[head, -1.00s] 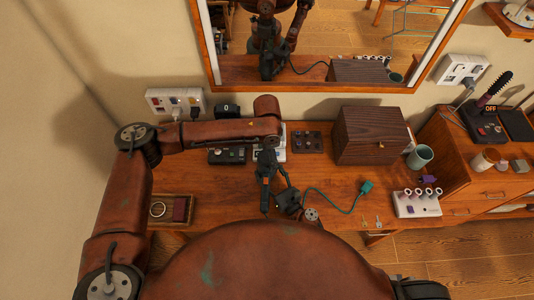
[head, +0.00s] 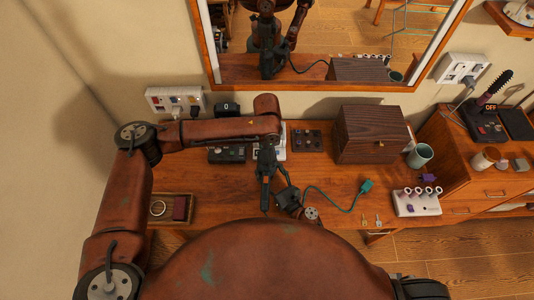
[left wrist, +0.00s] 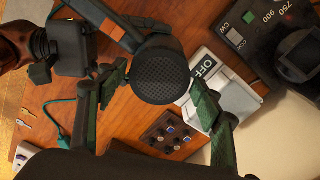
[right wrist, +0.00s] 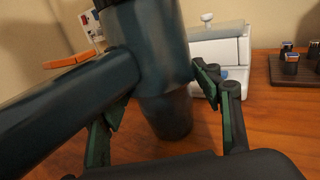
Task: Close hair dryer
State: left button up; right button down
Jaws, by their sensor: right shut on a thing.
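The hair dryer is dark blue-green. Its round mesh end (left wrist: 160,75) faces the left wrist camera, and its thick body (right wrist: 150,50) and long handle (right wrist: 60,105) fill much of the right wrist view. My right gripper (head: 290,200) is shut on the hair dryer; its fingers lie on either side of it in the right wrist view. My left gripper (head: 270,163) is just beyond, pointing down. In the left wrist view its green fingers are wide apart, with the mesh end between them in the picture. In the head view the arms hide much of the dryer.
A teal cord with a plug (head: 366,187) lies on the wooden table (head: 225,190). A dark wooden box (head: 370,135), a cup (head: 420,156) and a white holder (head: 417,203) stand at the right. A small tray (head: 170,208) is at the left. A mirror is behind.

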pick_arm(q)
jog(key=o, duration=0.3)
jog(key=shift+o, duration=0.2)
jog(key=shift+r, duration=0.1)
notch_tip(320, 180, up, 12)
dwell(0.4)
pick_arm(e)
jog(key=c, duration=0.6)
grip_release()
jog(key=v, duration=1.2)
